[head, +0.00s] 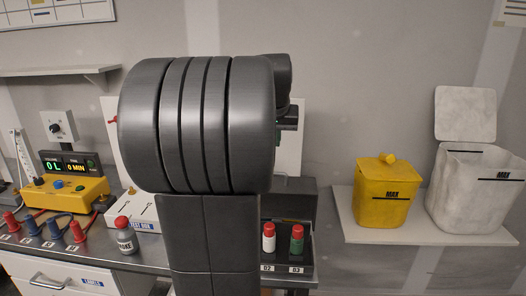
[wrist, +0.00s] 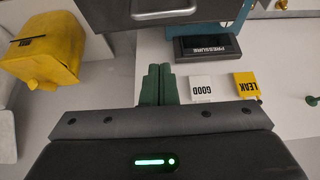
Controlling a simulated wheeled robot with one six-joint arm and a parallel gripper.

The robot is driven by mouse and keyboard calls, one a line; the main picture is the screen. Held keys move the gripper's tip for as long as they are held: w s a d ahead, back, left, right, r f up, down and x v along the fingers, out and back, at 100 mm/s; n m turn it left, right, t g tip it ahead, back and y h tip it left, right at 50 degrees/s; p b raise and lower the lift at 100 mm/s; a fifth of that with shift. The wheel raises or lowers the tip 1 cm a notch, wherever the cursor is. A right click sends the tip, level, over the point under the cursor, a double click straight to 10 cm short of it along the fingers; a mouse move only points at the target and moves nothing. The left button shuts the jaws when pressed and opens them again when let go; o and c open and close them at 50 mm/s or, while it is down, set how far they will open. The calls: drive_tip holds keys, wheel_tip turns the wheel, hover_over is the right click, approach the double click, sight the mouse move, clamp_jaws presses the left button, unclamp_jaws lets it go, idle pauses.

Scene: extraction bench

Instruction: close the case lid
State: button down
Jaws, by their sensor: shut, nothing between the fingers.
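A dark grey box, which looks like the case (head: 297,196), stands at the back of the bench, right of my arm in the head view. My arm hides its left part. In the wrist view a dark panel with a silver handle (wrist: 157,12) fills the top edge and seems to be part of the case. I cannot tell the lid's angle. My gripper (wrist: 158,68) shows in the wrist view with its green fingers shut together and empty. The fingertips point towards the dark panel, apparently short of it. In the head view my arm hides most of the gripper.
A yellow bin (head: 382,195) and a white bin with a raised lid (head: 465,113) stand on a shelf at right. Red-capped and green bottles (head: 297,240) stand at the bench front. A white board with a PRESSURE display (wrist: 207,47) lies beside the fingers.

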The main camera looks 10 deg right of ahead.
drive_tip(key=x, duration=0.5)
drive_tip(key=w+p+x, duration=0.1)
drive_tip(key=x, duration=0.3)
drive_tip(key=shift+w+d+f, duration=0.15)
drive_tip(key=s, duration=0.1)
drive_tip(key=s+a+p, duration=0.1)
drive_tip(key=s, duration=0.1)
drive_tip(key=shift+s, duration=0.1)
drive_tip(key=shift+s+f, duration=0.2)
drive_tip(key=shift+s, duration=0.05)
drive_tip(key=shift+a, duration=0.1)
drive_tip(key=shift+f, duration=0.1)
